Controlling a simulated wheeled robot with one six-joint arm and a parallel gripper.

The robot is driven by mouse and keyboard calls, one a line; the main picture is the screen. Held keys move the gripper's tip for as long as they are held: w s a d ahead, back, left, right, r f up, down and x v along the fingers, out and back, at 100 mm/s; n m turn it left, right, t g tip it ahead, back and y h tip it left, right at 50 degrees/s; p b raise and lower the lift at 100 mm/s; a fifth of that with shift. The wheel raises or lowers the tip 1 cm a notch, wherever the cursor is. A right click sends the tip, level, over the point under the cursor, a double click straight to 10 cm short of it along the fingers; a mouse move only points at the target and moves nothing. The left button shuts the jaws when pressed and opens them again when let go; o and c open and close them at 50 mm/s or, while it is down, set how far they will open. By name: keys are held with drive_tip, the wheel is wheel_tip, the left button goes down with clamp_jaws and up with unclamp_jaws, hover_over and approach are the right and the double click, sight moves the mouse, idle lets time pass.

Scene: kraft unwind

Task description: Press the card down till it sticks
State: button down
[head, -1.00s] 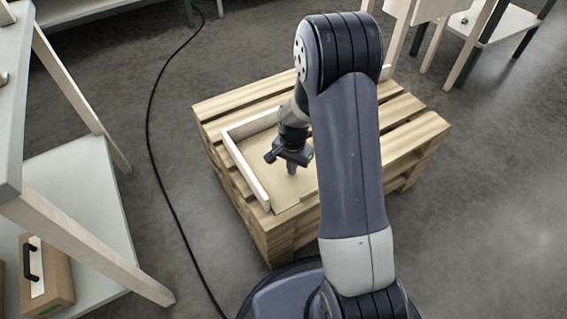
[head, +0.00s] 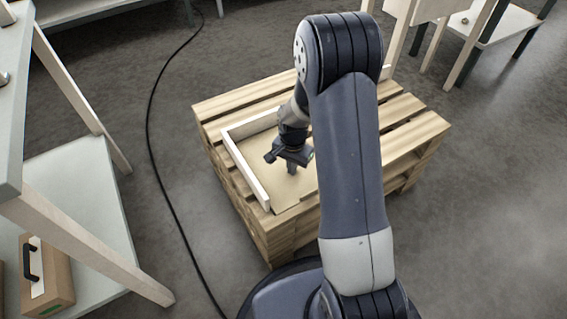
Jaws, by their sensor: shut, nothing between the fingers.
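The card (head: 262,187) looks like a flat tan sheet lying on the pallet, inside the corner of a pale raised frame (head: 246,176). My gripper (head: 291,171) points down over the card, with its fingers together and nothing held. The fingertips are at or just above the card's surface; I cannot tell whether they touch it. My arm hides the right part of the card and frame. Whether the card is stuck down cannot be seen.
The wooden pallet stack (head: 405,140) stands on a grey floor. A black cable (head: 152,140) runs along the floor to the left. A pale shelf unit with a brown case (head: 47,278) is at the left. Pale furniture stands at the upper right.

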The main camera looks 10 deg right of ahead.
drive_tip(key=shift+f, duration=0.35)
idle(1.0)
drive_tip(key=shift+r+p, duration=2.5)
drive_tip(key=shift+r, duration=1.05)
